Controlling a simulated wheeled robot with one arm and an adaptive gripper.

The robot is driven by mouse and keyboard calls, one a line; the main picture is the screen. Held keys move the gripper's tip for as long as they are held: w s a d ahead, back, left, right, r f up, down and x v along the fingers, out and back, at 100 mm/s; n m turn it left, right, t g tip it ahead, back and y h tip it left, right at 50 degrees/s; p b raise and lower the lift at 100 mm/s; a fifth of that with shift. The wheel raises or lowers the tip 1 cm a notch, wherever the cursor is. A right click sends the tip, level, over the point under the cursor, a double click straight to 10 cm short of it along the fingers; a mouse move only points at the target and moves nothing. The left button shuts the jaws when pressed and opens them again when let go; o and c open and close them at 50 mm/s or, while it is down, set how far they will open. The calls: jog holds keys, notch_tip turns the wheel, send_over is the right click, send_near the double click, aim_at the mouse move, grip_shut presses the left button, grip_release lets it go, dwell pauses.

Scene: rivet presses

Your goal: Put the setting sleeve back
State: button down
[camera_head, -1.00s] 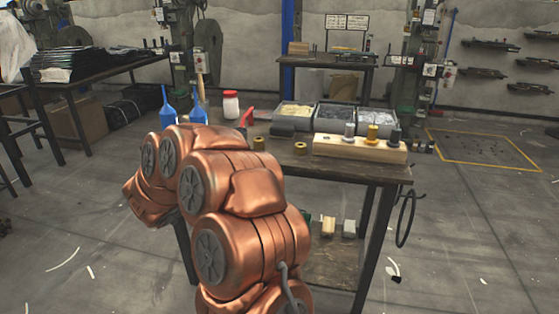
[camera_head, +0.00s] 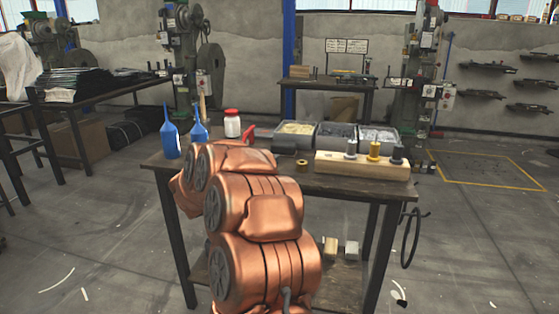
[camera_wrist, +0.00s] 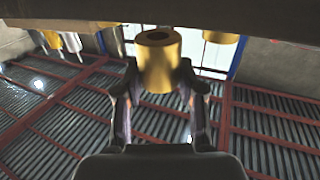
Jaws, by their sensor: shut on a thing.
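In the wrist view my gripper (camera_wrist: 160,84) is shut on a brass-coloured setting sleeve (camera_wrist: 158,62). The sleeve's open end with its round bore shows, and a finger lies on each side. In the head view the gripper and held sleeve are hidden behind my copper-coloured arm. Another short brass sleeve (camera_head: 303,165) stands on the table in front of the wooden block; a similar one (camera_wrist: 221,37) shows at the wrist view's top. The wooden block (camera_head: 335,166) carries a silver, a gold (camera_head: 375,150) and a dark grey piece in a row.
The dark table (camera_head: 340,186) also holds two blue bottles (camera_head: 170,138), a red-lidded white jar (camera_head: 232,124), a red item (camera_head: 250,134) and several grey bins (camera_head: 296,137) behind the block. A rivet press (camera_head: 425,85) stands behind at right. Floor at right is mostly open.

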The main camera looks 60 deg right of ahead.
jog(key=shift+s+d, duration=0.1)
jog(key=shift+d, duration=1.75)
jog(key=d+b, duration=0.1)
jog(key=d+f, duration=0.1)
jog(key=shift+d+b, duration=0.35)
jog(key=shift+d, duration=0.05)
jog(key=shift+a+f, duration=0.1)
jog(key=shift+f, duration=0.05)
jog(key=shift+f, duration=0.1)
jog(key=c, duration=1)
grip_release()
jog(key=shift+f, duration=0.1)
jog(key=shift+a, duration=0.15)
jog(key=a+p, duration=0.1)
jog(key=a, duration=0.5)
jog(key=a+p, duration=0.1)
jog(key=a, duration=0.4)
jog(key=shift+w+a, duration=0.2)
jog(key=shift+a, duration=0.15)
